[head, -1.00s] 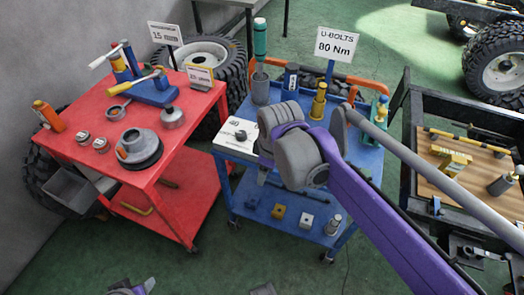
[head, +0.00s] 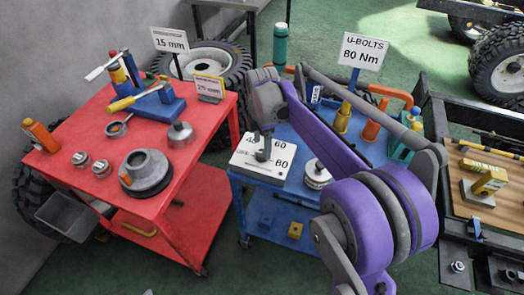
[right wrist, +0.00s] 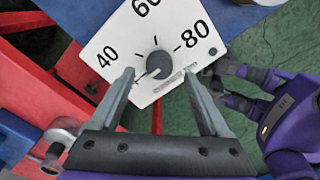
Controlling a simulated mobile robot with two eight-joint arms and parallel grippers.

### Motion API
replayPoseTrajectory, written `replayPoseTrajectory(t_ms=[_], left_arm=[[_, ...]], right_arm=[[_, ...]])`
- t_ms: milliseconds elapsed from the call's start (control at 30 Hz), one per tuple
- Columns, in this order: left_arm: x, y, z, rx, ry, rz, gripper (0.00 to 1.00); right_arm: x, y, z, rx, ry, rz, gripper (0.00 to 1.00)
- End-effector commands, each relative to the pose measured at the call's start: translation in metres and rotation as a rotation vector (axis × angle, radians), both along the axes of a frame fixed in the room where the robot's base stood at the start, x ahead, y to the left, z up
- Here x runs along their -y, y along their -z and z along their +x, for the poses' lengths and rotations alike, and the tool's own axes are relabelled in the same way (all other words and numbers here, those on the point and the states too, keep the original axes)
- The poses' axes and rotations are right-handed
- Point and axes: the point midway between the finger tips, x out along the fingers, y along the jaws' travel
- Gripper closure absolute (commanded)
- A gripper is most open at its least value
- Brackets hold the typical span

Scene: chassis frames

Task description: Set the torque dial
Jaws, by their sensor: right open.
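The torque dial (head: 282,163) is a white plate marked 40, 60 and 80 on the blue cart's front left corner. It also shows in the right wrist view (right wrist: 178,35), with its round dark knob (right wrist: 159,65) in the middle. My right gripper (right wrist: 159,74) is open, its two fingers on either side of the knob in that view; I cannot tell whether they touch it. In the head view my purple right arm hides much of this gripper. My left gripper (right wrist: 232,86) shows at the right of the wrist view, empty, its fingers apart.
A sign (head: 362,50) reads U-BOLTS 80 Nm. The red cart (head: 85,130) with tools stands left; a black chassis frame (head: 432,120) stands right.

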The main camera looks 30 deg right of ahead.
Motion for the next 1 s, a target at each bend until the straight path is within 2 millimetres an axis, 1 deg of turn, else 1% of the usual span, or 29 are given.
replayPoseTrajectory(t_ms=[33, 200, 333, 567, 667, 700, 867, 1000], left_arm=[[0.0, 0.002, 0.0, 0.0, 0.0, 0.0, 0.5], [0.0, 0.003, 0.0, -0.001, 0.0, 0.0, 0.5], [0.0, 0.004, 0.0, -0.001, 0.0, 0.0, 0.5], [0.0, 0.004, 0.0, -0.001, 0.0, 0.0, 0.5], [0.0, 0.004, 0.0, -0.001, 0.0, 0.0, 0.5], [0.0, 0.004, 0.0, -0.001, 0.0, 0.0, 0.5], [0.0, 0.004, 0.0, -0.001, 0.0, 0.0, 0.5], [0.0, 0.004, 0.0, -0.001, 0.0, 0.0, 0.5]], right_arm=[[0.0, 0.009, 0.0, 0.0, 0.0, 0.0, 0.21], [0.0, 0.027, 0.0, 0.0, 0.0, 0.0, 0.21], [0.0, 0.032, 0.0, 0.001, 0.001, 0.0, 0.21], [0.0, 0.032, 0.0, 0.001, 0.001, 0.0, 0.21], [0.0, 0.032, 0.0, 0.001, 0.001, 0.0, 0.37], [0.0, 0.032, 0.0, 0.001, 0.001, 0.0, 0.44], [0.0, 0.032, 0.0, 0.001, 0.001, 0.0, 0.73], [0.0, 0.032, 0.0, 0.001, 0.001, 0.0, 0.98]])
